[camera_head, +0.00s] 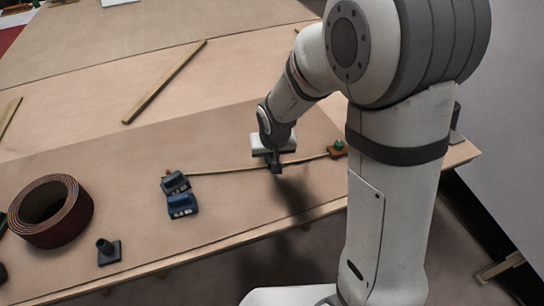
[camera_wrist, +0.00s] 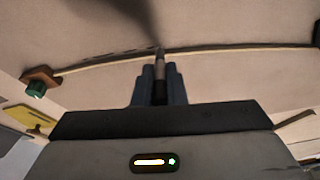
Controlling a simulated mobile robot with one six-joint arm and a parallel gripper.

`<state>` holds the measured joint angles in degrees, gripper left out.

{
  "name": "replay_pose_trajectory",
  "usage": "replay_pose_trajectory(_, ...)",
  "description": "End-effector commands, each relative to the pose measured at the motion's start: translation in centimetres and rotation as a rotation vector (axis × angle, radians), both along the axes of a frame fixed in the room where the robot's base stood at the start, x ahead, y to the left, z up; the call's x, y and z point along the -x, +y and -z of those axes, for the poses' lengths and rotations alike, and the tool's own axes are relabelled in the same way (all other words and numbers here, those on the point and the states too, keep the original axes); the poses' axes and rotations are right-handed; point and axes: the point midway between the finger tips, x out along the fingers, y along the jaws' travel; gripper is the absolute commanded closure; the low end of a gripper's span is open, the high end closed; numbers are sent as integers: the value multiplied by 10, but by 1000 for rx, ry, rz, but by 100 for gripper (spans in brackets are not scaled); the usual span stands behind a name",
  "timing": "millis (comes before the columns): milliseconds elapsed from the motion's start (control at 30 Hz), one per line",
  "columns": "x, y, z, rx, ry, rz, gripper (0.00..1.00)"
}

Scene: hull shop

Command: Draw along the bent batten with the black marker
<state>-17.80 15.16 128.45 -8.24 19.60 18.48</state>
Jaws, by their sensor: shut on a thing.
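The bent batten (camera_head: 225,171) is a thin pale strip curving across the brown sheet on the table. It also runs across the wrist view (camera_wrist: 100,63). My gripper (camera_head: 276,168) is over its right half. In the wrist view the two fingers (camera_wrist: 160,88) are shut on the marker (camera_wrist: 160,68), a grey and dark stick. Its tip is right at the batten's edge; I cannot tell for sure whether it touches the sheet. Short dark marks show along the batten left of the tip, and a dark band to the right, perhaps partly shadow.
A brown block with a green knob (camera_head: 338,149) sits at the batten's right end. A dark red coil (camera_head: 50,212), a dark post on a base (camera_head: 108,251) and a wooden strip (camera_head: 165,82) lie elsewhere on the table.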

Motion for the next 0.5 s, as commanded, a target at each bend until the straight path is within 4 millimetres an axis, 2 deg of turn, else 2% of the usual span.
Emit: replay_pose_trajectory(500, 2, 13, 2, 1, 0, -2, 100)
